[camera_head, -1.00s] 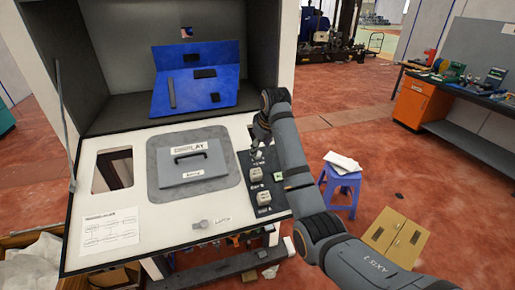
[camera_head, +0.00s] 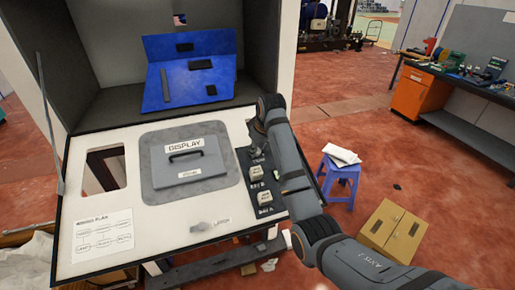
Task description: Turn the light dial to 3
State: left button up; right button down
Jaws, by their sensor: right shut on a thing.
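A black strip (camera_head: 241,158) along the right side of the white sloped panel carries a column of controls. Two pale blocky knobs, the middle one (camera_head: 256,172) and the lower one (camera_head: 264,194), stand on it with labels too small to read surely. My right gripper (camera_head: 257,153) is at the top of the strip, shut on the control there, which I take to be the light dial. My gripper and forearm largely hide it, so its pointer and numbers cannot be read. My left gripper is not in view.
A grey display cover (camera_head: 190,180) with a black handle lies left of the strip. A blue bracket (camera_head: 190,88) stands in the dark cabinet behind. A blue stool (camera_head: 340,180) and a cardboard box (camera_head: 393,231) are on the floor at right.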

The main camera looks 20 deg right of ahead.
jog(key=shift+m, duration=1.3)
jog(key=c, duration=1.1)
grip_release()
jog(key=shift+s, duration=0.1)
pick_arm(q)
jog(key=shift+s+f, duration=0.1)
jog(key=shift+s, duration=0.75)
pick_arm(e)
jog(key=shift+o, duration=0.2)
jog(key=shift+r, duration=0.2)
jog(key=v, duration=0.7)
